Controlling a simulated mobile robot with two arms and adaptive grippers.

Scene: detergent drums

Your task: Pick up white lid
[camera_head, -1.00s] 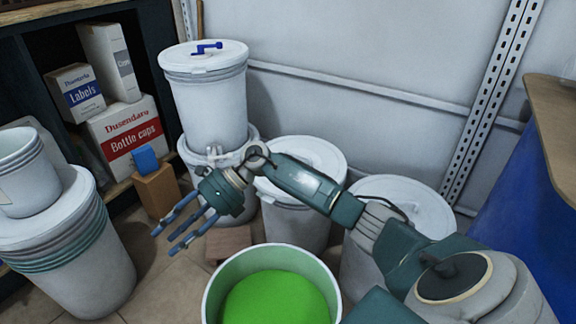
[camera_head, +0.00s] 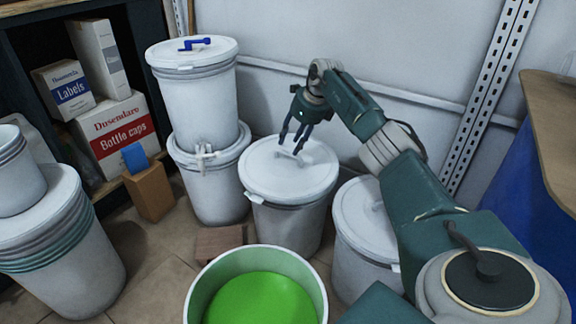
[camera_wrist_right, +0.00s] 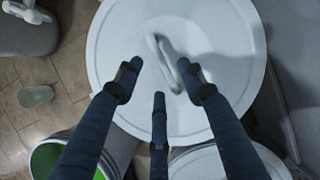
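The white lid (camera_head: 290,180) is round and sits on the middle drum, with a raised handle (camera_wrist_right: 166,62) on top. It fills much of the right wrist view (camera_wrist_right: 220,35). My right gripper (camera_head: 292,144) points down over the lid, with its fingers close to the handle. In the right wrist view my right gripper (camera_wrist_right: 160,78) is open, fingers spread and nothing between them held. The handle lies between the two upper fingertips, nearer the right one. I cannot tell whether a finger touches it. My left gripper is not in view.
A green-filled tub (camera_head: 258,298) stands in front. Another lidded drum (camera_head: 365,220) is right of the middle one. Stacked drums (camera_head: 195,100) with a blue-handled top stand behind left. A wall (camera_head: 420,50) is close behind; a brown block (camera_head: 218,243) lies on the floor.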

